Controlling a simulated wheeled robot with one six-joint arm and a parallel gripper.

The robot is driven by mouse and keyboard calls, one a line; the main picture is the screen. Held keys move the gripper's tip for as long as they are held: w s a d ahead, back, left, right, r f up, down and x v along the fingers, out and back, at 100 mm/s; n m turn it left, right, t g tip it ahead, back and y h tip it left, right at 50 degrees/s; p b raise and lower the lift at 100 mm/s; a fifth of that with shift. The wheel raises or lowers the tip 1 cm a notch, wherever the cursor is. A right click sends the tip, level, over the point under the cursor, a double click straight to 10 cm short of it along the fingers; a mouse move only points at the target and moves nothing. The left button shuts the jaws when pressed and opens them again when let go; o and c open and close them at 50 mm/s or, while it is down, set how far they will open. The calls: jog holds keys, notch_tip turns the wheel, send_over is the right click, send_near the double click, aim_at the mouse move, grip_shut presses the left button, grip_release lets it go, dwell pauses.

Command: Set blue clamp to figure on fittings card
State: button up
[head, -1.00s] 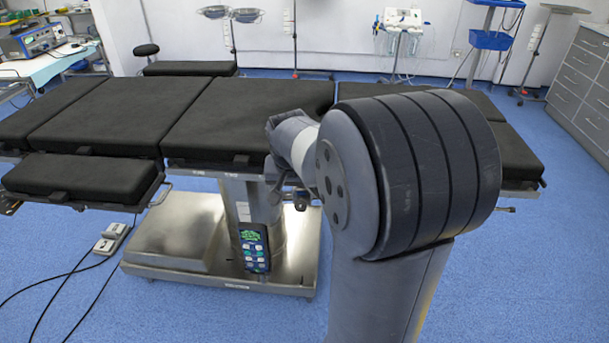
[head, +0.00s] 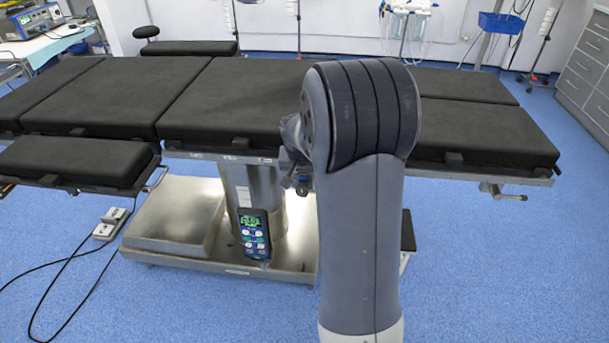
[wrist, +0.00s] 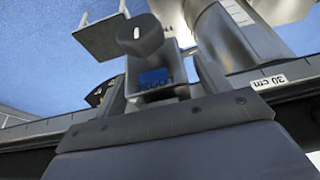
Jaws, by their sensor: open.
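The blue clamp shows in the wrist view as a metal block with a blue label (wrist: 154,77) and a dark round knob (wrist: 143,35). It sits at the table's side rail, left of a white "30 cm" mark (wrist: 268,82). My gripper (head: 302,182) is low at the table's near edge in the head view, mostly hidden behind my arm. It is open; its fingertips are not clear. A slate-grey slab with a bolted dark strip fills the bottom of the wrist view, close to the clamp. I cannot make out a fittings card.
The black-padded operating table (head: 110,97) spans the view. A handset (head: 253,234) with a green screen hangs at its metal column. Foot pedals (head: 110,224) and cables lie on the floor at left. Blue floor (head: 490,270) is free at right.

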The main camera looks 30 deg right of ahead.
jog(key=shift+f, duration=0.1)
jog(key=shift+c, duration=0.3)
jog(key=c, duration=1.3)
jog(key=w+a, duration=0.2)
jog(key=a, duration=0.1)
jog(key=w+a, duration=0.2)
jog(key=a, duration=0.1)
jog(key=w+a, duration=0.2)
jog(key=a, duration=0.1)
jog(key=shift+w, duration=0.15)
jog(key=o, duration=1.4)
jog(key=shift+c, duration=0.2)
jog(key=shift+a, duration=0.1)
jog(key=p+v, duration=0.1)
jog(key=v, duration=0.9)
jog(key=shift+s+r, duration=0.2)
jog(key=shift+r, duration=0.15)
